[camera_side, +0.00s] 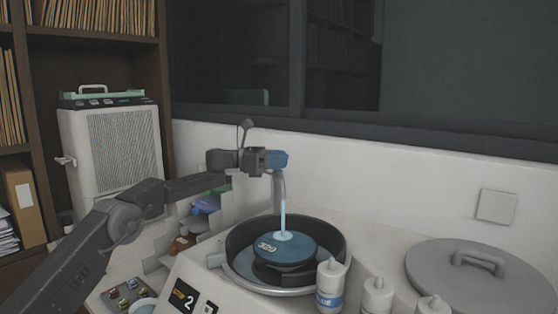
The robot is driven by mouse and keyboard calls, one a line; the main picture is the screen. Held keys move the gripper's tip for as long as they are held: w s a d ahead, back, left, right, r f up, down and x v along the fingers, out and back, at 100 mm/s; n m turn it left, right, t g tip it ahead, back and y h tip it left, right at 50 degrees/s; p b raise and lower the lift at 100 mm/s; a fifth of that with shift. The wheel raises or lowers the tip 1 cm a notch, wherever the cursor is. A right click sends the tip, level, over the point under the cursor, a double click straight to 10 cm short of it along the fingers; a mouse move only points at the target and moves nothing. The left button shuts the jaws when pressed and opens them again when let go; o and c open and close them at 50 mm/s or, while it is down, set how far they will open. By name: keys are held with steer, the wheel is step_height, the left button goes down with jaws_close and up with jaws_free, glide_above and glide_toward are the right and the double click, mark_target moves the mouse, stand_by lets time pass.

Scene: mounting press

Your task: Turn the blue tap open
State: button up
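The blue tap (279,159) is at the middle of the side view, above the round basin. A grey spout (278,184) hangs below it. A thin pale-blue stream (283,215) runs from the spout down to the middle of a blue disc (287,246) in the basin. My gripper (264,159) comes in from the left at the tap's height and meets or overlaps the tap's left end. Its fingers are small and dark here, and I cannot tell whether they are closed on the tap.
The dark-rimmed basin (339,234) is set in a pale machine. White bottles (330,284) stand at its front right. A grey lid with a handle (448,280) lies at the right. Small coloured items (207,205) sit behind my forearm. A white wall is behind.

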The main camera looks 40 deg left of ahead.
steer(key=shift+c, duration=0.3)
jaws_close()
steer(key=shift+d+r+n+t+y, duration=0.1)
steer(key=shift+n+t+y, duration=0.4)
steer(key=shift+t, duration=0.1)
steer(key=shift+n+t+y, duration=1.3)
steer(key=shift+t+y, duration=0.1)
steer(key=shift+y, duration=0.2)
steer(key=shift+n+t+y, duration=0.8)
steer(key=shift+n+y, duration=0.3)
steer(key=shift+y, duration=0.4)
